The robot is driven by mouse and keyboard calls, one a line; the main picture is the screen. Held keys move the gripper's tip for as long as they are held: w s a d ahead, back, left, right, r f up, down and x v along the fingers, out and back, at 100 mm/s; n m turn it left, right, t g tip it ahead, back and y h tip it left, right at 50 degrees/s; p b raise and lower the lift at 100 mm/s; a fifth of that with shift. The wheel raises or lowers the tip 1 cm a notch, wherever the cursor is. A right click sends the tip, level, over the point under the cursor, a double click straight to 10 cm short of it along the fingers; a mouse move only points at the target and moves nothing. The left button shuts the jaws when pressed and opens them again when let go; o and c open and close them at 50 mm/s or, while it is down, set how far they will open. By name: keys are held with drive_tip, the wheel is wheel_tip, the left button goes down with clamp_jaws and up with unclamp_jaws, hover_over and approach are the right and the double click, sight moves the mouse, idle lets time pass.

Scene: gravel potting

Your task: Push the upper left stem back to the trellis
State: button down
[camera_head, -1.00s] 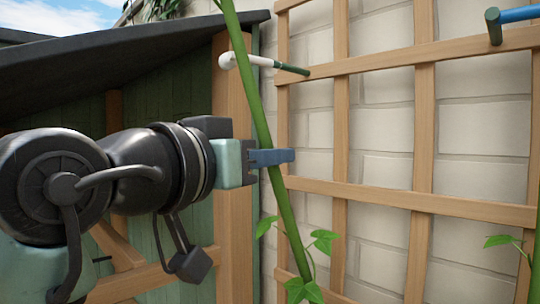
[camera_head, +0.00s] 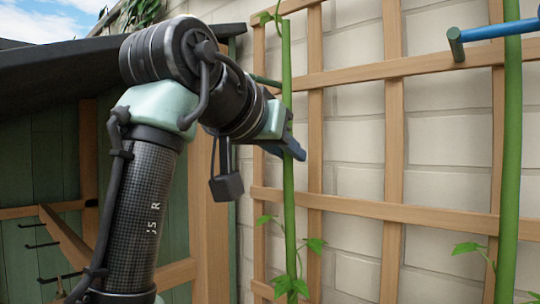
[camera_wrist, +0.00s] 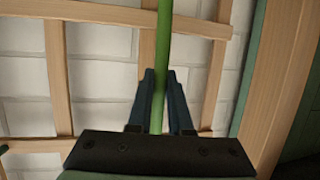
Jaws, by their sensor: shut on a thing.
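The upper left stem (camera_head: 288,195) is a green stalk standing nearly upright in front of the wooden trellis (camera_head: 355,208). Several leaves grow on its lower part. My gripper (camera_head: 289,149) has its blue fingers around the stem. In the wrist view the stem (camera_wrist: 162,50) passes between the two fingers (camera_wrist: 158,100), which are shut on it, with trellis slats (camera_wrist: 100,13) behind. Whether the stem touches the trellis is hard to tell. A dark green peg (camera_head: 265,81) sticks out at the trellis's upper left, partly hidden by my arm.
A thicker green stem (camera_head: 510,150) stands at the right, near a blue bar with a green end (camera_head: 455,45). A dark-roofed green shed (camera_head: 60,150) with a wooden post (camera_head: 208,190) lies at the left. A pale brick wall (camera_head: 440,130) backs the trellis.

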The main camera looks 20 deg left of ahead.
drive_tip(key=shift+w+d+r+g, duration=0.1)
drive_tip(key=shift+w+d+g, duration=0.25)
drive_tip(key=shift+w, duration=0.25)
drive_tip(key=shift+a, duration=0.1)
drive_tip(key=c, duration=1.3)
unclamp_jaws()
drive_tip(key=o, duration=0.5)
drive_tip(key=shift+w, duration=0.35)
drive_tip(key=shift+c, duration=0.2)
drive_tip(key=shift+s, duration=0.15)
drive_tip(key=shift+s+b, duration=0.5)
drive_tip(key=shift+s, duration=0.05)
drive_tip(key=b+v, duration=0.5)
drive_tip(key=v, duration=0.6)
drive_tip(key=shift+s+r, duration=0.25)
drive_tip(key=shift+r, duration=0.05)
